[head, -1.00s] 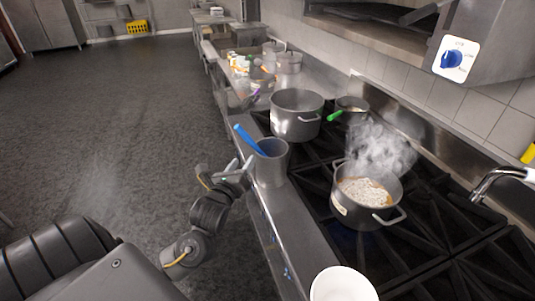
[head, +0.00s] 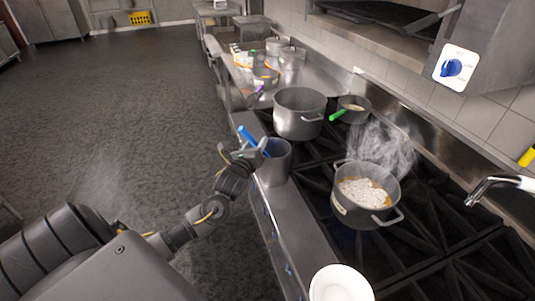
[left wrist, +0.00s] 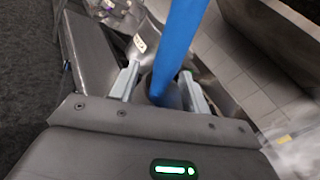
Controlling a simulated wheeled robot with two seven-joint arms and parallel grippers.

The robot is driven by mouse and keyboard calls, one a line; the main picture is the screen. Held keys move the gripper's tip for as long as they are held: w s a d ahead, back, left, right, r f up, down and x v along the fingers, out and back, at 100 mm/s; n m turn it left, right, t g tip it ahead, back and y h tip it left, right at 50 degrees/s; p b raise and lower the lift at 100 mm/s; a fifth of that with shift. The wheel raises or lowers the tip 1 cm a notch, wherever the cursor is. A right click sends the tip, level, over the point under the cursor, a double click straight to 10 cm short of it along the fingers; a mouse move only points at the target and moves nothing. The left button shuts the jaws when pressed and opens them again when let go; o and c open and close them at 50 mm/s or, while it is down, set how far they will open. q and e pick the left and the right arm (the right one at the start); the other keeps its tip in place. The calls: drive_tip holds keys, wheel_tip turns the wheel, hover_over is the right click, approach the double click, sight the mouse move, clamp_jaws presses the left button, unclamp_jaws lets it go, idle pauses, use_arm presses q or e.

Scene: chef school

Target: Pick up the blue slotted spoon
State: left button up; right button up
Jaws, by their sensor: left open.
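The blue slotted spoon (head: 250,137) leans in a grey metal pot (head: 275,168) on the counter edge beside the stove, its blue handle sticking up and to the left. Its lower end is hidden inside the pot. My left gripper (head: 256,149) is at the handle just above the pot's rim. My right gripper is not in view.
A steaming pot of food (head: 365,196) and a large empty pot (head: 298,113) stand on the black stove. A small pan with a green handle (head: 351,108) is behind. A white bowl (head: 340,284) is at the front. The floor at left is clear.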

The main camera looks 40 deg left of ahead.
use_arm(q)
drive_tip(key=shift+w, duration=0.15)
clamp_jaws()
